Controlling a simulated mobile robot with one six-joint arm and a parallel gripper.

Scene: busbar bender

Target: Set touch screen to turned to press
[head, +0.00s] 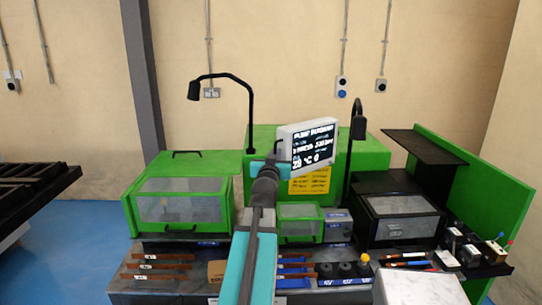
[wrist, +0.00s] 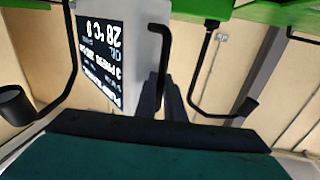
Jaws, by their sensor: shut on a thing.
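The touch screen (head: 308,143) is a pale panel with a black display and white text, standing above the green machine. It is turned at an angle. It also shows upside down in the wrist view (wrist: 103,55), with a dark bar handle (wrist: 157,35) along its edge. My gripper (head: 277,152) is at the screen's left edge in the head view. In the wrist view its dark fingers (wrist: 161,90) are closed around the handle. The exact contact is partly hidden by the handle and my wrist.
A lamp on a bent arm (head: 226,76) stands left of the screen, and a second lamp (head: 357,125) stands close on its right. Green-framed covers (head: 180,207) and a bench with copper bars (head: 157,266) lie below. A white block (head: 418,289) is at the front right.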

